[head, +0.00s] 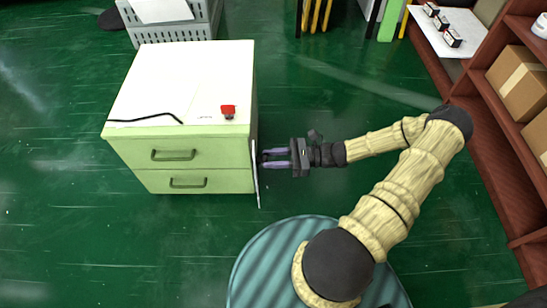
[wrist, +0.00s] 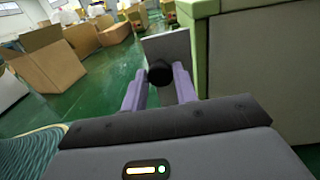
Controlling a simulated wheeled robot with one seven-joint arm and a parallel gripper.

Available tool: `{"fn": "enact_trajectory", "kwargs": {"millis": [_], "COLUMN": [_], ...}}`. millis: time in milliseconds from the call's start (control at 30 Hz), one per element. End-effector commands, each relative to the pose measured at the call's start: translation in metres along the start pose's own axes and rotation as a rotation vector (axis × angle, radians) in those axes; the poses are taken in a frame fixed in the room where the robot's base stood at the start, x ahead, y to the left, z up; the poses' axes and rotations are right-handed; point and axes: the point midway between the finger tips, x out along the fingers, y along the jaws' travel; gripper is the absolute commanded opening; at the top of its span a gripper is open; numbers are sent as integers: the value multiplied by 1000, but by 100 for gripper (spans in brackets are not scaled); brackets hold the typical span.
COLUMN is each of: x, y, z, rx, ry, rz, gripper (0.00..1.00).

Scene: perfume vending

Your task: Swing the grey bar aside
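The grey bar (head: 258,180) is a thin upright plate at the right side of the pale green drawer cabinet (head: 178,157), and its near end reaches past the cabinet's front. In the wrist view the grey bar (wrist: 171,49) stands ahead, beside the cabinet (wrist: 255,50). A round black knob (wrist: 159,74) shows in front of it. My gripper (head: 270,158) points left at the bar, its two purple fingers on either side of the knob. In the wrist view the gripper (wrist: 159,80) has the knob between its fingertips; whether they press on it cannot be told.
A red button (head: 228,110) and a black cable lie on the cabinet top. A brown shelf (head: 490,130) with cardboard boxes (head: 524,88) stands at the right. Green floor is clear in front of the cabinet. Open cartons (wrist: 47,62) lie far left in the wrist view.

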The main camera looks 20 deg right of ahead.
Motion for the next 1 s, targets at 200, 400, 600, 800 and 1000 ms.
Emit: {"fn": "enact_trajectory", "kwargs": {"millis": [200, 400, 600, 800, 1000], "x": [0, -2, -6, -6, -6], "y": [0, -5, -7, -7, -7], "z": [0, 1, 0, -1, -1], "rx": [0, -3, 0, 1, 0], "ry": [1, 2, 3, 3, 2], "rz": [4, 65, 120, 121, 121], "gripper": [0, 0, 0, 0, 50]}}
